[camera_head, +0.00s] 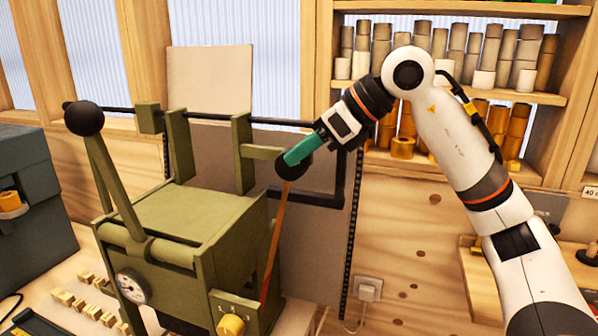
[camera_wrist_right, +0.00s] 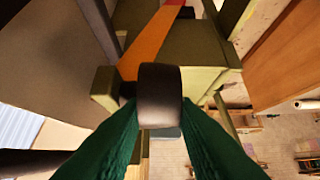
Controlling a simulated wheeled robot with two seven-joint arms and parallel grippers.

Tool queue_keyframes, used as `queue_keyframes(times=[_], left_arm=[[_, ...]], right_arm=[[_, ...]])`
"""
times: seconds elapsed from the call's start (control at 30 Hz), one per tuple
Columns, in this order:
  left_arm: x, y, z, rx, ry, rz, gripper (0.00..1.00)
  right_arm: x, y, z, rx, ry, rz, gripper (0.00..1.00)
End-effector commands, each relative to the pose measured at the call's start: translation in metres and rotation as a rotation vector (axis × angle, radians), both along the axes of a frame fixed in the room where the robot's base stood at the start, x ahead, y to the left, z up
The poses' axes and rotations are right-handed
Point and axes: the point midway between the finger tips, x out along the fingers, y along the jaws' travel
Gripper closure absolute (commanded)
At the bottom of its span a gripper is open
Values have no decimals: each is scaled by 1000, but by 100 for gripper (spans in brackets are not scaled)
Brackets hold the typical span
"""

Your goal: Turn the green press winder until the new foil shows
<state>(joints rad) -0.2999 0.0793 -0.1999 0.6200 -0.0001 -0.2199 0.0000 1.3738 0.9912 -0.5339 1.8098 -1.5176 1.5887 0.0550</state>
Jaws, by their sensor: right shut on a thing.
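The green press (camera_head: 195,215) stands on the bench at the left of the head view, with a black-balled lever and a dial gauge. Its winder has a dark round knob (camera_head: 296,168) at the upper right end, which also shows in the right wrist view (camera_wrist_right: 160,85). My right gripper (camera_head: 290,160), with green fingers, is shut on this knob. An orange foil strip (camera_head: 274,240) runs down from near the knob to the press's front. In the wrist view the strip (camera_wrist_right: 150,42) turns red at its far end (camera_wrist_right: 172,3). My left gripper is not in view.
A shelf (camera_head: 480,95) with several foil rolls is behind my right arm. A dark grey box (camera_head: 35,200) stands left of the press. Small blocks (camera_head: 85,300) lie on the bench before it. A yellow knob (camera_head: 231,326) is at the press's front.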

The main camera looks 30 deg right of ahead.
Motion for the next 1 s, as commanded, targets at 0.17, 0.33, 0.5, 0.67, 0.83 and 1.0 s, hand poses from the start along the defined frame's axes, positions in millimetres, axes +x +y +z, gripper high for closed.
queue_keyframes(times=[0.17, 0.33, 0.5, 0.67, 0.83, 1.0], left_arm=[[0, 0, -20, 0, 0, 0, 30], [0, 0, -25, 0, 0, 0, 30], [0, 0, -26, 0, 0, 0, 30], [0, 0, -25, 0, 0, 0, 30], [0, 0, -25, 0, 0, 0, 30], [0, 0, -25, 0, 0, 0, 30]], right_arm=[[-2, -3, -3, 46, -59, -4, 97], [-2, -4, -2, 68, -81, -4, 97], [-2, -4, -1, 73, -86, -3, 97], [-2, -4, 0, 73, -86, -3, 97], [-2, -3, -1, 73, -85, -4, 65], [-2, -3, -2, 73, -82, -2, 65]])
